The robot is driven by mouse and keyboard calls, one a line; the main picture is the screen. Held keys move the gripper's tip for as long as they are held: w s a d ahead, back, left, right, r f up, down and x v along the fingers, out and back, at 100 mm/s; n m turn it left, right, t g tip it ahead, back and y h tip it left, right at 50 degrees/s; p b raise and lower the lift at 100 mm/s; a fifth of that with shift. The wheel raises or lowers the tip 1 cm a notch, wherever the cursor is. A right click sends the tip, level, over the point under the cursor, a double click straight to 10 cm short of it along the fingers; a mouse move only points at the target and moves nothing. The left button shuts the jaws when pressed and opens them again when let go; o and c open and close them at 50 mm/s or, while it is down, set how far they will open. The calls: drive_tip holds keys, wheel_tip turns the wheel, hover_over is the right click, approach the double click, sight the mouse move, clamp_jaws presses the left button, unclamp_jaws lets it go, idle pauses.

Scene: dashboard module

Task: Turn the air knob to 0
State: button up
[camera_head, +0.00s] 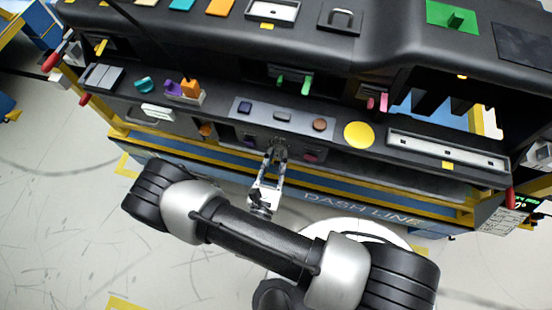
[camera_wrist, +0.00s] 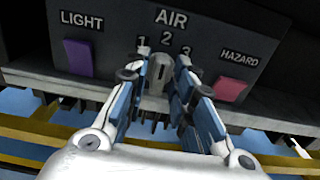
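The grey AIR knob (camera_wrist: 158,72) is on the dark dashboard panel in the wrist view. The numbers 1, 2 and 3 show above it, and a 0 mark cannot be made out. The knob's top points up, roughly towards the 2. My gripper (camera_wrist: 160,78) has one finger on each side of the knob, very close to it. Whether the fingers press on the knob cannot be told. In the head view my gripper (camera_head: 278,155) reaches the lower front panel, and its fingertips hide most of the knob there.
A purple LIGHT button (camera_wrist: 80,57) is left of the knob, and a pink HAZARD button (camera_wrist: 230,90) is close on its right. Above in the head view are a shelf of buttons (camera_head: 282,115) and a yellow disc (camera_head: 358,135). A blue and yellow rail (camera_head: 340,178) runs below.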

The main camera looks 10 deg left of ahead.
clamp_jaws()
drive_tip(key=shift+n, duration=0.4)
drive_tip(key=n, duration=0.2)
drive_tip(key=shift+n, duration=0.4)
drive_tip(key=n, duration=0.4)
drive_tip(key=shift+a+f+n+b, duration=0.1)
drive_tip(key=shift+a+n+b, duration=0.05)
drive_tip(key=shift+n+b, duration=0.2)
drive_tip(key=n, duration=0.4)
drive_tip(key=shift+n, duration=0.25)
drive_tip(key=n, duration=0.4)
drive_tip(key=shift+f+n+b, duration=0.1)
drive_tip(key=shift+n+b, duration=0.3)
drive_tip(key=shift+n, duration=0.3)
drive_tip(key=shift+o, duration=1.7)
unclamp_jaws()
